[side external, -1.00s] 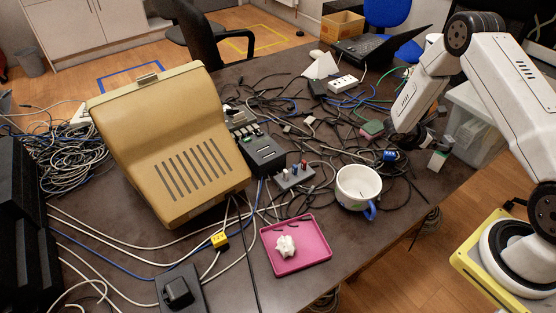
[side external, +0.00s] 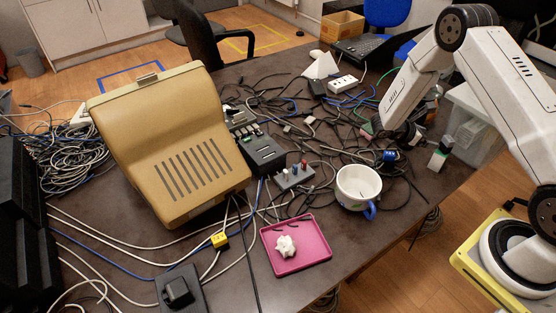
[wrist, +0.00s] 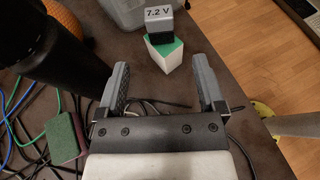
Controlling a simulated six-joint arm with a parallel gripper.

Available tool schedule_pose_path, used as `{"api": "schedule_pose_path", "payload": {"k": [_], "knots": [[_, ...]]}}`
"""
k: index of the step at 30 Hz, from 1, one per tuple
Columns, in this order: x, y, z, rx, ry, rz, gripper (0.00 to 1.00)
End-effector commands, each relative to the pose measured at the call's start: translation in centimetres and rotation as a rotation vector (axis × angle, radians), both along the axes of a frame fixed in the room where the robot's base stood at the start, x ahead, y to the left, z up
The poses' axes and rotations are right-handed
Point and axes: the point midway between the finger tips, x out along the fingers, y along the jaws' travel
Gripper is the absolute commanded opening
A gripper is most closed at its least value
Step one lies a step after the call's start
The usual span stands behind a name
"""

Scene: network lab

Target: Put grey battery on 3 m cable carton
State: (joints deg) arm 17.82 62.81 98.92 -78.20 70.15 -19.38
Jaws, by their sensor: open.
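The grey battery (wrist: 159,24), marked "7.2 V", stands on top of a small white and green carton (wrist: 169,60) in the wrist view. In the side view the battery (side external: 446,143) shows small above the carton (side external: 436,161), near the right edge of the table. No length label can be read on the carton. My gripper (wrist: 160,72) is open and empty, its fingers apart with the carton beyond their tips. In the side view my gripper (side external: 411,133) is just left of the carton, partly hidden against the cables.
A clear plastic bin (side external: 476,128) stands close behind the carton. A white mug (side external: 357,184), pink tray (side external: 318,230) and many cables cover the table.

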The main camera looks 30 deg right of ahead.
Motion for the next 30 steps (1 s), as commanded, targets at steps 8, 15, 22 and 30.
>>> {"api": "schedule_pose_path", "payload": {"k": [8,15,22,30], "knots": [[-0.2,1.3,0.9,0.043,-0.054,-0.038,0.88],[-1.1,5.5,3.0,0.172,-0.221,-0.161,0.88],[-2.3,11.3,5.5,0.334,-0.443,-0.323,0.88],[-3.6,18.1,8.4,0.514,-0.711,-0.524,0.88]]}}
